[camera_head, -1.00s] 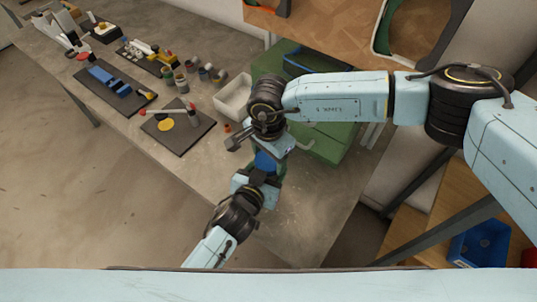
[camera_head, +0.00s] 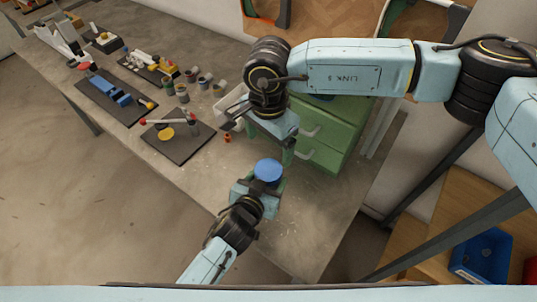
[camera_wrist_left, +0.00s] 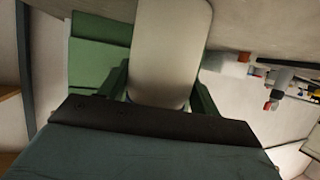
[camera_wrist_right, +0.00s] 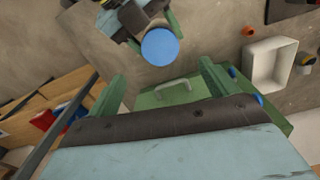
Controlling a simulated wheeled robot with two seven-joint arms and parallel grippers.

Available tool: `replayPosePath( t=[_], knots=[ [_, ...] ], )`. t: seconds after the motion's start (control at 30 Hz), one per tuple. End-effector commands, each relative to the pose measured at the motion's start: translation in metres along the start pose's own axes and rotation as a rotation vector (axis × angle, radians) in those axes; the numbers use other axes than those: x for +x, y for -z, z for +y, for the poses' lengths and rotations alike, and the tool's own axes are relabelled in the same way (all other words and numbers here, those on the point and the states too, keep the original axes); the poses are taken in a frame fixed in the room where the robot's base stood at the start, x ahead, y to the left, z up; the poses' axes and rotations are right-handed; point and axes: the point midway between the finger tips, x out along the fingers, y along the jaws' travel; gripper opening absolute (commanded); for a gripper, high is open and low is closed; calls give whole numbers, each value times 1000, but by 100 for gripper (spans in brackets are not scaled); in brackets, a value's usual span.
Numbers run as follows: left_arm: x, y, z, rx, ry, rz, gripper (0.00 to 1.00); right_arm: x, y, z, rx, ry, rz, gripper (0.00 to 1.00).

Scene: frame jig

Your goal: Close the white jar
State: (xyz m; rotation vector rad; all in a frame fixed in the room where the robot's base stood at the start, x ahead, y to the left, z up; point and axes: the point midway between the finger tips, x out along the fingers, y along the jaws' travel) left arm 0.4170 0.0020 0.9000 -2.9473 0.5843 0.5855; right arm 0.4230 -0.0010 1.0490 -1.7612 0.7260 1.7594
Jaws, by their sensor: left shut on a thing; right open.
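The white jar (camera_wrist_left: 170,50) is between the fingers of my left gripper (camera_wrist_left: 163,88), which is shut on it. A blue lid (camera_head: 268,170) sits on top of the jar in the head view; it also shows as a blue disc in the right wrist view (camera_wrist_right: 160,47). Whether it is fully tightened cannot be told. My right gripper (camera_wrist_right: 160,80) is open and empty, apart from the lid. In the head view the right gripper (camera_head: 262,135) is above and behind the jar, partly hidden by its own wrist.
A green drawer cabinet (camera_head: 325,135) stands behind the right gripper. A white bin (camera_wrist_right: 272,62) is beside it. A dark board (camera_head: 180,140) with a yellow disc and several cups (camera_head: 190,85) lie farther left. The front bench surface (camera_head: 310,225) is clear.

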Motion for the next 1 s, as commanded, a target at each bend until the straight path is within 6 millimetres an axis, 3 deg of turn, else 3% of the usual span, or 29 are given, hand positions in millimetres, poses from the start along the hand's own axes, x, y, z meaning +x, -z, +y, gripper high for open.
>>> replayPosePath(
  t=[0.2, 0.53, 0.57, 0.73, 1.0],
  knots=[
    [0, 0, 0, 1, 1, -1, 0, -23, 0, 0, 0, 0, 1, 86],
    [0, 0, 0, 1, 1, -1, 0, -26, 0, 0, 1, 0, -1, 86],
    [0, 0, 0, 1, 1, -1, 67, -26, 0, 0, 1, 0, -1, 86],
    [0, 0, 0, 1, 0, -1, 88, -26, 0, 0, 1, 0, -1, 86],
    [-1, 0, 0, 0, 0, 0, 88, -26, 0, 0, 0, 0, -1, 86]
  ],
)
